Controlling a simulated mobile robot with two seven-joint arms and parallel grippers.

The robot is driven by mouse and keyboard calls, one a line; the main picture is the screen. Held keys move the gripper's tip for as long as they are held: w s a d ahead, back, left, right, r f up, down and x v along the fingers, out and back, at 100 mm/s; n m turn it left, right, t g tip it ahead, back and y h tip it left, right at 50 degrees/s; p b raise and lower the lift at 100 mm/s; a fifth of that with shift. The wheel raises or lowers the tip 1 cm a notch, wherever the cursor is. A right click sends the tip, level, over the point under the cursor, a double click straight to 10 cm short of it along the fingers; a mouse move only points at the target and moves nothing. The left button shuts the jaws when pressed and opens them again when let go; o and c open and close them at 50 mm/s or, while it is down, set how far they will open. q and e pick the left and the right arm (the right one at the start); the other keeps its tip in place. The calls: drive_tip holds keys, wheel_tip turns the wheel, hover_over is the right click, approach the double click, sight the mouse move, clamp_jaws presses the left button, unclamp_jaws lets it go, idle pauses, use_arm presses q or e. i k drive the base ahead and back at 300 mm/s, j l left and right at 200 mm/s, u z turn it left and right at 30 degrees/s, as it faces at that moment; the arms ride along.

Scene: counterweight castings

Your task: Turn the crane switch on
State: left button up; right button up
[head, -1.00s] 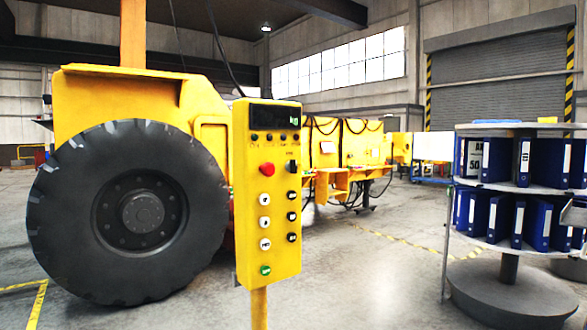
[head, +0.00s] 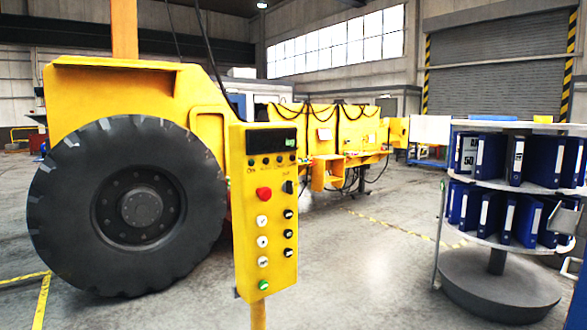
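A yellow control box (head: 264,210) stands on a yellow post in the middle of the head view. It has a dark display (head: 271,141) at the top, with a small faint green mark at its right. Below sit a red button (head: 263,194) and, to its right, a black switch (head: 289,187). Its labels are too small to read, so I cannot tell whether this is the crane switch or how it is set. White and black buttons run down below, with a green button (head: 263,285) at the bottom. Neither of my grippers is in view.
A large black tyre (head: 128,207) on a yellow machine (head: 100,85) stands left of and behind the box. A round rack (head: 500,280) with blue binders (head: 490,158) stands at the right. The grey floor (head: 365,275) between box and rack is clear.

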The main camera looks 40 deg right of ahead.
sight(287, 186)
drive_tip(key=l+z, duration=0.3)
drive_tip(key=i+l+z, duration=0.25)
drive_tip(key=l, duration=0.2)
drive_tip(key=i+l+z, duration=0.1)
drive_tip(key=l+z, duration=0.2)
drive_tip(key=i+l+z, duration=0.3)
drive_tip(key=l, duration=0.15)
drive_tip(key=k, duration=0.1)
